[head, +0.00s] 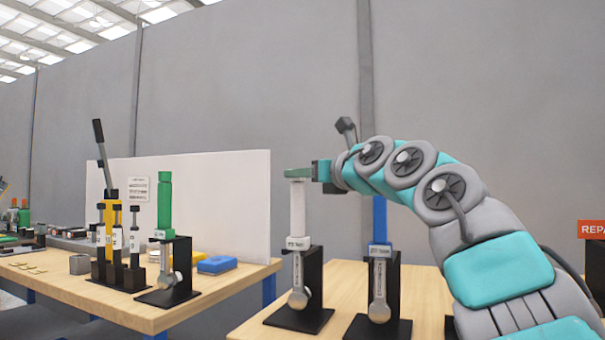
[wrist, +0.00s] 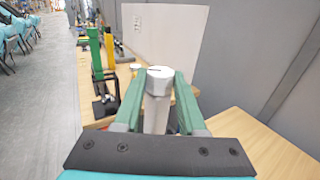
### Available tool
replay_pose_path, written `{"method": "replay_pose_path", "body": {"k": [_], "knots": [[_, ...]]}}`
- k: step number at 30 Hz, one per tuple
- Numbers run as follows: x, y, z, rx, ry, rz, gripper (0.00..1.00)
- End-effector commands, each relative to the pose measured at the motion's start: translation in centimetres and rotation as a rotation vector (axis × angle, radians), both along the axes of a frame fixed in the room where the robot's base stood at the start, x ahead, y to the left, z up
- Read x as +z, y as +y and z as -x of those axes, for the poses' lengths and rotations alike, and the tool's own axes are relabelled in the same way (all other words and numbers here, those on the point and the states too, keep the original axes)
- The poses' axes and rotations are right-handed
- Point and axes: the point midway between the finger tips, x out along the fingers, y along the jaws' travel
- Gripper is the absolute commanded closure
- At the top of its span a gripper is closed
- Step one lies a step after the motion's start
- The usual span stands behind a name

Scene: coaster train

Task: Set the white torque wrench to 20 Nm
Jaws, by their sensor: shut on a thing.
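The white torque wrench (head: 298,212) stands upright in a black stand (head: 311,290) on the wooden table, head end down. My gripper (head: 306,173) is at the top of its white handle, coming in from the right. In the wrist view the green fingers of my gripper (wrist: 157,88) lie on both sides of the handle, and the wrench's pale end cap (wrist: 160,73) shows between them. My gripper is shut on the white wrench. A label (head: 298,243) sits below the handle, but its setting is too small to read for sure.
A blue wrench (head: 380,218) stands in its own black stand close on the right, under my arm. A green wrench (head: 165,205) stands on the left table. A white panel (head: 230,200) rises behind. Bare tabletop (head: 425,290) lies right of the blue wrench.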

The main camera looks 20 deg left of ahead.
Motion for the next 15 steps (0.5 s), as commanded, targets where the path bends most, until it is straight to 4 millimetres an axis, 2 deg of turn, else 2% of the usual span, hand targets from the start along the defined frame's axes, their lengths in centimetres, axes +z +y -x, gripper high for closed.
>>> {"method": "replay_pose_path", "body": {"k": [15], "knots": [[0.04,-0.2,-0.23,0.192,0.001,-0.001,1.0]]}}
